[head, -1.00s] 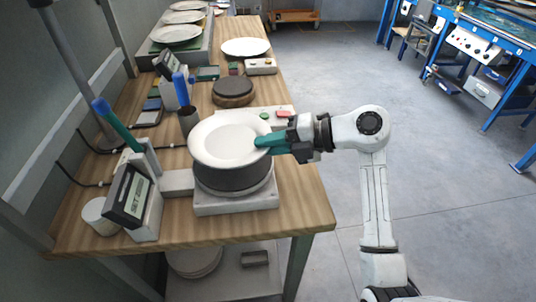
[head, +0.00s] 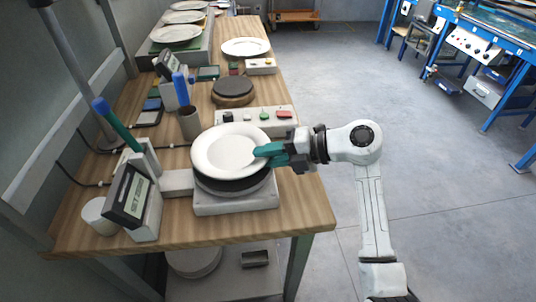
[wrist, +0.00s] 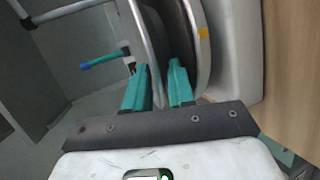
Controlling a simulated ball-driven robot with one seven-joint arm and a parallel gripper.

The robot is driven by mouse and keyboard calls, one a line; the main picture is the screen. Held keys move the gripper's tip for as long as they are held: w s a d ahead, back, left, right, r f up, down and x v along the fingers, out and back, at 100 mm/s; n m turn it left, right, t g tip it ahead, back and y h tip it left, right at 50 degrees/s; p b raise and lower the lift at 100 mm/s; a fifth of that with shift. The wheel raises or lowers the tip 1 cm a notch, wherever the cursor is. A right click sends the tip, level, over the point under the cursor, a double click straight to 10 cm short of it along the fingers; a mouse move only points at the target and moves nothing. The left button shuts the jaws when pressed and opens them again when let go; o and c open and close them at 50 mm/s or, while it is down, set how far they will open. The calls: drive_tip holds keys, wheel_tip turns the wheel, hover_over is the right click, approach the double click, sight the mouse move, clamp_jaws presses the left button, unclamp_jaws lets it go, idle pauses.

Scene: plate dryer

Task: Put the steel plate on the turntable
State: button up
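The steel plate (head: 222,150) is a pale round dish, roughly level, over the dark round turntable (head: 232,187) on a white base at the table's front. My gripper (head: 268,151) reaches in from the right with teal fingers at the plate's right rim. In the wrist view, the plate's rim (wrist: 150,35) runs between the two fingers (wrist: 160,85), which look shut on it. Part of the turntable shows below the plate; its top is mostly hidden. I cannot tell whether the plate touches it.
A display unit (head: 131,192) and a white cup (head: 99,214) stand left of the turntable. A button box (head: 255,117), a grey cup (head: 189,124) and a second dark disc (head: 233,87) are behind. Another plate (head: 245,47) lies farther back.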

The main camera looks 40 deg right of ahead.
drive_tip(key=shift+r, duration=0.1)
drive_tip(key=shift+s+d+r, duration=0.1)
drive_tip(key=v, duration=1.1)
drive_tip(key=shift+s+d, duration=0.2)
drive_tip(key=shift+s, duration=0.1)
